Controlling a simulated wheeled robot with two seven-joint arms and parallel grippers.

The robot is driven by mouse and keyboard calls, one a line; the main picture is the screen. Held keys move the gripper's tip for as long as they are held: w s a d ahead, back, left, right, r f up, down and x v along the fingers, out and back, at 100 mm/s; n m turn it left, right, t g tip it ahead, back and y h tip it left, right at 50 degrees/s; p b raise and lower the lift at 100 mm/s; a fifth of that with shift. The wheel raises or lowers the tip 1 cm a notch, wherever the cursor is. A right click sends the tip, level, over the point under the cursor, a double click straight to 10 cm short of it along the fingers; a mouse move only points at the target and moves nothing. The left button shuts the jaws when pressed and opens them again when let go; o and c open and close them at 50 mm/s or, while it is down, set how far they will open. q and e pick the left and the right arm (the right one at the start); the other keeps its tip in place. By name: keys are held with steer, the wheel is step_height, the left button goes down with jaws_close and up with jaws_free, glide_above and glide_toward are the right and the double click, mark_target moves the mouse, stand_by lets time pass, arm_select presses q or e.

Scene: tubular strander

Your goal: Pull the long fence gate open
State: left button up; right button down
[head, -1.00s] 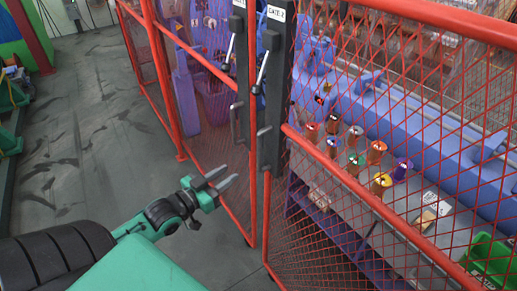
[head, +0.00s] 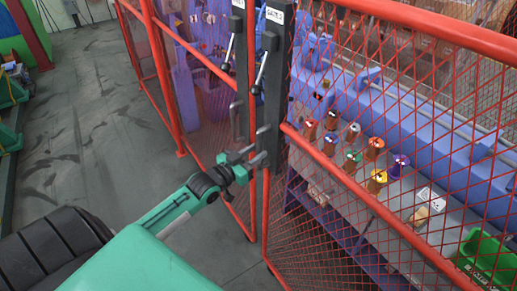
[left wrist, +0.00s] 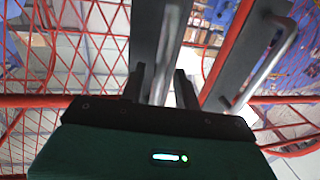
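The red mesh fence has two panels meeting at dark posts. My left gripper (head: 257,156) is at the right post's handle. In the left wrist view, its dark fingers (left wrist: 162,88) stand apart with a bright handle bar (left wrist: 168,50) between them; firm contact cannot be told. My right gripper is out of view.
Behind the mesh are a blue machine, several coloured spools (head: 375,150) and a green bin (head: 485,255). Open grey floor (head: 90,130) lies left of the fence. Another handle (left wrist: 268,65) shows right of my fingers in the left wrist view.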

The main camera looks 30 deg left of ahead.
arm_select(q)
steer(key=shift+w+d, duration=0.15)
steer(key=shift+w, duration=0.75)
jaws_close()
steer(key=shift+d, duration=0.1)
